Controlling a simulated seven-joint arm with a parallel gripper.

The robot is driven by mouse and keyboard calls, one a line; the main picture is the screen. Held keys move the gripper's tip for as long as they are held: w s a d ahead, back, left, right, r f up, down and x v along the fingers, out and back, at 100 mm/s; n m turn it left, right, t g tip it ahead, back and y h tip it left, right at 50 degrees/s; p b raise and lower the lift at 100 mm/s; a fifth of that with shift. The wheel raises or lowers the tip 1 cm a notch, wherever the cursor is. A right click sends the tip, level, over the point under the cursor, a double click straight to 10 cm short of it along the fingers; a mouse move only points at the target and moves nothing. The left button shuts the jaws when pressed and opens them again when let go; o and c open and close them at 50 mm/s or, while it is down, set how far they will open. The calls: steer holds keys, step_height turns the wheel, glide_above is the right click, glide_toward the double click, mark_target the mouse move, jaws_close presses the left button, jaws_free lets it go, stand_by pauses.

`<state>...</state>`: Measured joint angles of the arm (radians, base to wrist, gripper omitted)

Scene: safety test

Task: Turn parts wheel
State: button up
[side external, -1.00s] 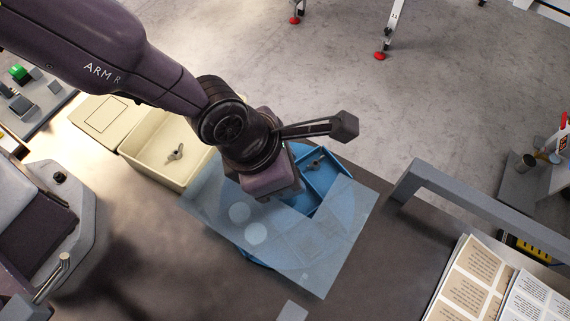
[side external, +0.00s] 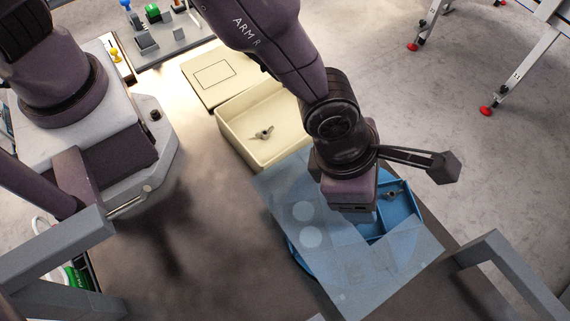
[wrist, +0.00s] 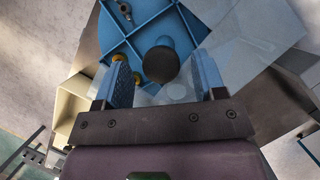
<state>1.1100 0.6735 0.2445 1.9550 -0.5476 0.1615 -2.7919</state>
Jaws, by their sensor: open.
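The parts wheel (wrist: 146,25) is a blue round tray split into compartments by thin walls. A clear cover sheet (side external: 345,265) lies over much of it and leaves some compartments open. A grey metal part (wrist: 125,10) lies in an open compartment, also seen in the side view (side external: 393,194). Yellow round parts (wrist: 136,78) show near the left finger. A dark round knob (wrist: 160,64) stands at the wheel's middle. My gripper (wrist: 162,60) is open above the wheel, with the knob between its fingers in the picture. I cannot tell whether they touch it.
A cream box (side external: 240,140) holding one winged metal part (side external: 262,133) stands beside the wheel, with a cream lid or panel (side external: 216,74) behind it. A grey frame bar (side external: 515,275) rises at the lower right. The brown tabletop (side external: 205,235) is clear left of the wheel.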

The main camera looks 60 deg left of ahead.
steer(key=s+a, duration=0.8)
steer(key=shift+s+a+r, duration=0.2)
steer(key=shift+s+a, duration=0.05)
steer(key=shift+s, duration=0.15)
steer(key=w+d+r+m+h, duration=0.25)
steer(key=w+d+r, duration=0.25)
steer(key=w+r, duration=0.45)
steer(key=d+f, duration=0.1)
steer(key=f, duration=0.2)
steer(key=d+f+m+g+y, duration=0.1)
steer(key=f, duration=0.3)
steer(key=d+f+m, duration=0.1)
steer(key=f, duration=0.2)
steer(key=shift+s+d+f, duration=0.2)
steer(key=shift+d+f, duration=0.1)
steer(key=shift+d, duration=0.05)
steer(key=shift+y, duration=0.25)
jaws_close()
